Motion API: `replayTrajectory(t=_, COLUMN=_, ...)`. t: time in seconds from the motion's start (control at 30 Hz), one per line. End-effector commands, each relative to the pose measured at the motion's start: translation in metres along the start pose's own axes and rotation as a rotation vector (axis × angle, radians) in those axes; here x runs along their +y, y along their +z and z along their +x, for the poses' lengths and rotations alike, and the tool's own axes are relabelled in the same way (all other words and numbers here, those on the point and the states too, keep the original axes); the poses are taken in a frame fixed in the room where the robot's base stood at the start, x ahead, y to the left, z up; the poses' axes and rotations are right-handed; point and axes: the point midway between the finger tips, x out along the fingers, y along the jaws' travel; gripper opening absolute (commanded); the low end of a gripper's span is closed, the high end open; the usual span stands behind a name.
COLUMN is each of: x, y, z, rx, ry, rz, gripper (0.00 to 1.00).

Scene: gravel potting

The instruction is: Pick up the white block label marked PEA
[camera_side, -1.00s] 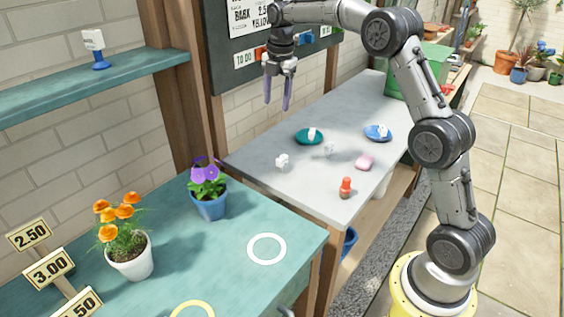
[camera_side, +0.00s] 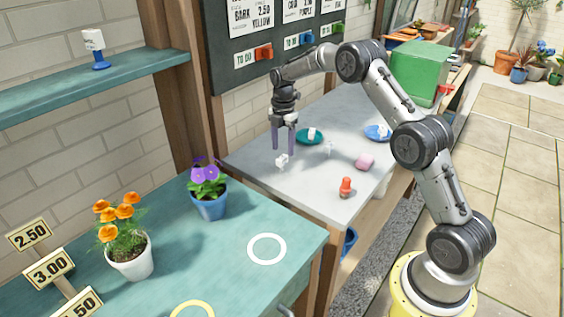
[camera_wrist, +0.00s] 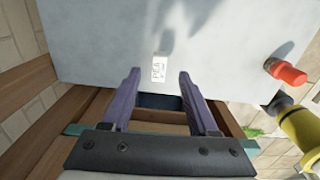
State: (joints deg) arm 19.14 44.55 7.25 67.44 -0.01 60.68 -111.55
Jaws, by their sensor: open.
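In the side view the white block (camera_side: 282,161) is near the bench's left end. My gripper (camera_side: 284,151) is open and empty just above this block, fingers pointing down. In the wrist view the two purple fingers of my gripper (camera_wrist: 158,75) are spread apart, with the block ahead of and between their tips. I cannot tell the exact height gap.
Another small white block (camera_side: 329,147) stands farther right on the bench. White blocks also sit on a teal saucer (camera_side: 299,138) and a blue saucer (camera_side: 371,134). A pink object (camera_side: 365,161) and a red-orange item (camera_side: 346,187) are near the front edge.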

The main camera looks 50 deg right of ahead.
Motion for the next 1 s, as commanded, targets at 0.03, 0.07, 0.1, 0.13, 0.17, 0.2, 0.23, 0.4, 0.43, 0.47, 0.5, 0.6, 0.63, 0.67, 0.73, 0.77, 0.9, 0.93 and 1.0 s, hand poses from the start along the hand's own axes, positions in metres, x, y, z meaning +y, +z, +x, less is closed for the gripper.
replayTrajectory(t=0.03, x=-0.001, y=0.000, z=0.006, rx=0.002, ry=-0.004, rz=0.000, gripper=0.60)
replayTrajectory(t=0.07, x=-0.001, y=0.000, z=0.010, rx=0.002, ry=-0.005, rz=0.000, gripper=0.60)
replayTrajectory(t=0.1, x=-0.001, y=0.000, z=0.015, rx=0.002, ry=-0.005, rz=0.000, gripper=0.60)
replayTrajectory(t=0.13, x=0.000, y=0.001, z=0.020, rx=0.002, ry=-0.005, rz=0.000, gripper=0.60)
replayTrajectory(t=0.17, x=0.000, y=0.001, z=0.025, rx=0.002, ry=-0.005, rz=0.000, gripper=0.60)
replayTrajectory(t=0.2, x=0.000, y=0.001, z=0.031, rx=0.002, ry=-0.005, rz=0.000, gripper=0.60)
replayTrajectory(t=0.23, x=0.000, y=0.001, z=0.035, rx=0.002, ry=-0.004, rz=0.000, gripper=0.60)
replayTrajectory(t=0.4, x=0.001, y=0.001, z=0.049, rx=0.001, ry=-0.002, rz=0.000, gripper=0.60)
replayTrajectory(t=0.43, x=0.001, y=0.001, z=0.050, rx=0.001, ry=-0.002, rz=0.000, gripper=0.60)
replayTrajectory(t=0.47, x=0.001, y=0.001, z=0.050, rx=0.001, ry=-0.002, rz=0.000, gripper=0.60)
replayTrajectory(t=0.5, x=0.001, y=0.001, z=0.051, rx=0.001, ry=-0.002, rz=0.000, gripper=0.60)
replayTrajectory(t=0.6, x=0.001, y=0.001, z=0.050, rx=0.001, ry=-0.002, rz=0.000, gripper=0.60)
replayTrajectory(t=0.63, x=0.001, y=0.001, z=0.050, rx=0.001, ry=-0.002, rz=0.000, gripper=0.60)
replayTrajectory(t=0.67, x=0.001, y=0.001, z=0.050, rx=0.001, ry=-0.002, rz=0.000, gripper=0.58)
replayTrajectory(t=0.73, x=0.001, y=0.001, z=0.050, rx=0.001, ry=-0.002, rz=0.000, gripper=0.46)
replayTrajectory(t=0.77, x=0.001, y=0.001, z=0.050, rx=0.001, ry=-0.001, rz=0.000, gripper=0.40)
replayTrajectory(t=0.9, x=0.001, y=0.001, z=0.050, rx=0.000, ry=-0.001, rz=0.000, gripper=0.15)
replayTrajectory(t=0.93, x=0.001, y=0.001, z=0.050, rx=0.000, ry=-0.001, rz=0.000, gripper=0.10)
replayTrajectory(t=1.0, x=0.001, y=0.001, z=0.050, rx=0.000, ry=-0.001, rz=0.000, gripper=0.00)
